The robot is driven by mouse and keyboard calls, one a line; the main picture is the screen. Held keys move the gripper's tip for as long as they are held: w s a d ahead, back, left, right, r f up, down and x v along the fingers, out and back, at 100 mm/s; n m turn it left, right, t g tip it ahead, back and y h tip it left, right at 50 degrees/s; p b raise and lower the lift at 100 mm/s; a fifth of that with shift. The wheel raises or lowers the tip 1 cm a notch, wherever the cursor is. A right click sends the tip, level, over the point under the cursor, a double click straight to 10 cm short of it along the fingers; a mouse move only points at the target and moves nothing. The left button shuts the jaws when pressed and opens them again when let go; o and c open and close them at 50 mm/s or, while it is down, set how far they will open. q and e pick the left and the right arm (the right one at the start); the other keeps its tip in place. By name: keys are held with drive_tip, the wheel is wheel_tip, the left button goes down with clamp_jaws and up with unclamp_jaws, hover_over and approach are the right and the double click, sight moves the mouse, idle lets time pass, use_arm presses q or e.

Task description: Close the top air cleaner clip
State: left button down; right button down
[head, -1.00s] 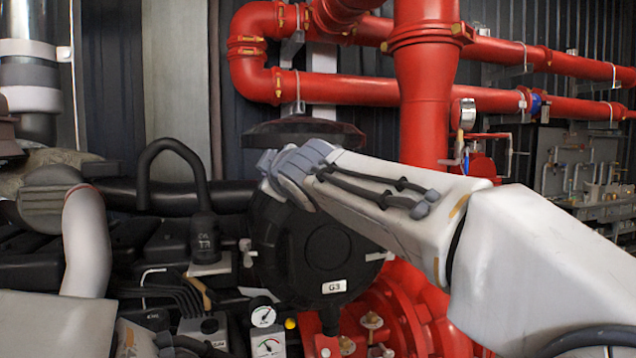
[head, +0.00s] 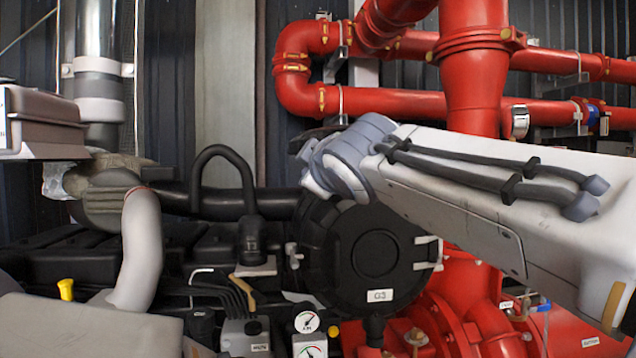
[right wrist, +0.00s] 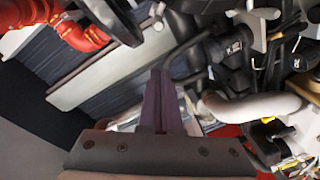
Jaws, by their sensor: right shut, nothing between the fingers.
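The air cleaner is a black round housing (head: 375,255) labelled G3, in the middle of the head view. A small light metal fitting (head: 293,255) sits at its left edge and another (head: 428,252) at its right edge. The top clip cannot be made out; my right wrist covers the top of the housing. My right arm comes in from the right, and its fingers are hidden in the head view. In the right wrist view my right gripper (right wrist: 160,100) is shut and empty, its dark fingers together. My left gripper is not in view.
Red pipes (head: 475,70) run behind and right of the housing. A black bent hose (head: 222,160) and a pale curved pipe (head: 140,250) stand to the left. Gauges (head: 307,322) sit below. A pale wall post (head: 225,90) shows behind.

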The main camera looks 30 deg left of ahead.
drive_tip(key=shift+f+b+v, duration=0.15)
drive_tip(key=shift+b+v, duration=0.1)
drive_tip(key=shift+v, duration=0.6)
drive_tip(key=shift+f+b+v, duration=0.1)
drive_tip(key=shift+b+v, duration=0.1)
drive_tip(key=shift+v, duration=0.7)
drive_tip(key=shift+w+d, duration=0.2)
